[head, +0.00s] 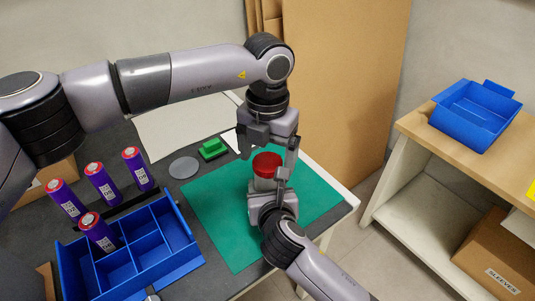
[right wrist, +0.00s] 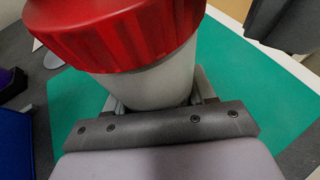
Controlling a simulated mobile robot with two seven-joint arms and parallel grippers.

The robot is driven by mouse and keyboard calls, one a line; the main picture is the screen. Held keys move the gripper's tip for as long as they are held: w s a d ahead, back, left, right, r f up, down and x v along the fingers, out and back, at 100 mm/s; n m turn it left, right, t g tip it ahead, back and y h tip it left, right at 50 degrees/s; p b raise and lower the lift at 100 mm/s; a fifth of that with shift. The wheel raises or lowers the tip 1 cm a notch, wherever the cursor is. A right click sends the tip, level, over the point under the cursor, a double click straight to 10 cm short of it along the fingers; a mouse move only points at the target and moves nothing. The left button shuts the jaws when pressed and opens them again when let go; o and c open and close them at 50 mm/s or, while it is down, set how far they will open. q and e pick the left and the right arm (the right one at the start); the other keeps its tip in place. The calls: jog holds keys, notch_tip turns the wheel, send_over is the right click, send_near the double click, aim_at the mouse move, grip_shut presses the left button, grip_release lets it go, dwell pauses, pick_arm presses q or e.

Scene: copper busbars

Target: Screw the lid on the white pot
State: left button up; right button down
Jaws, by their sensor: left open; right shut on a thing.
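The white pot (head: 263,185) is above the green mat, and the red lid (head: 267,160) sits on its top. The pot (right wrist: 155,88) and ribbed lid (right wrist: 120,38) fill much of the right wrist view. I cannot tell whether the lid is threaded on. My right gripper (head: 268,190) is shut on the pot's body, coming from below in the head view. My left gripper (head: 267,150) points down over the lid, its open fingers on either side of it; whether they touch it is unclear.
A green mat (head: 220,215) covers the table's right part. Left of it are a grey disc (head: 183,167), a green block (head: 213,149) and a blue divided tray (head: 183,262) with several purple cylinders around or in it. A shelf (head: 410,150) with a blue bin (head: 474,115) stands right.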

pick_arm(q)
notch_tip(320, 180, up, 4)
jog(key=shift+r, duration=0.1)
jog(key=shift+c, duration=0.4)
jog(key=shift+d+r+n, duration=0.1)
jog(key=shift+r+n, duration=0.3)
jog(key=shift+r, duration=0.05)
jog(key=shift+r+n, duration=1.2)
jog(key=shift+r, duration=0.05)
jog(key=shift+f, duration=0.1)
jog(key=shift+f, duration=3.9)
